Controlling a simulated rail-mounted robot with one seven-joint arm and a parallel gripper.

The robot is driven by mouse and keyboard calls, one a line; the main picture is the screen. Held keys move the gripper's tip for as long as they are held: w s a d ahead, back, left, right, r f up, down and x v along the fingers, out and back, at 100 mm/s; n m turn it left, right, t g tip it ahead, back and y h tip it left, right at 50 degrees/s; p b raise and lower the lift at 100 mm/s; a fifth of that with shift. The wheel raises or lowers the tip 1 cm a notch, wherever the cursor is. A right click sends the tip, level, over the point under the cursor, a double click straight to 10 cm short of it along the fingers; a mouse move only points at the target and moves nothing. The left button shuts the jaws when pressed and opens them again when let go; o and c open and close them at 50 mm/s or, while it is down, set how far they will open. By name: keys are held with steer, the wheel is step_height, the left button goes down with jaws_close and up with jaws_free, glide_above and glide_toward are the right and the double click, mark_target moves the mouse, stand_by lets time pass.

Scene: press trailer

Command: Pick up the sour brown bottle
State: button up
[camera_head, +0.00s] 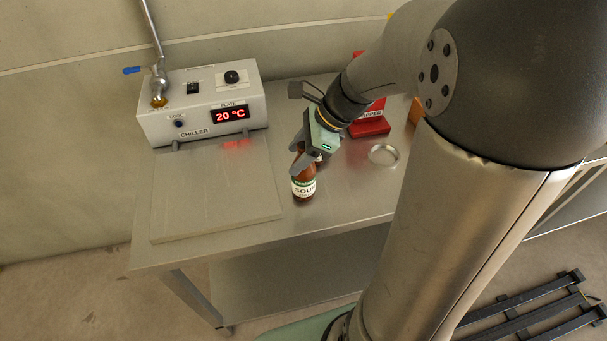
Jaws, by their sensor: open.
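The brown bottle (304,187) with a white and green label reading "SOU…" stands upright on the metal table, just right of the chiller's plate. My gripper (306,162) is at the bottle's upper part, with its fingers angled down and to the left. The jaws are open around or right beside the bottle's neck; I cannot tell which. The bottle's top is hidden by my gripper.
The chiller (205,105) with a "20 °C" display and its flat plate (215,200) fill the table's left. A red capper (371,125) and a round metal dish (384,155) are right of my gripper. A black slatted rack (530,310) lies lower right.

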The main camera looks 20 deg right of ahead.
jaws_close()
steer(key=shift+r, duration=0.1)
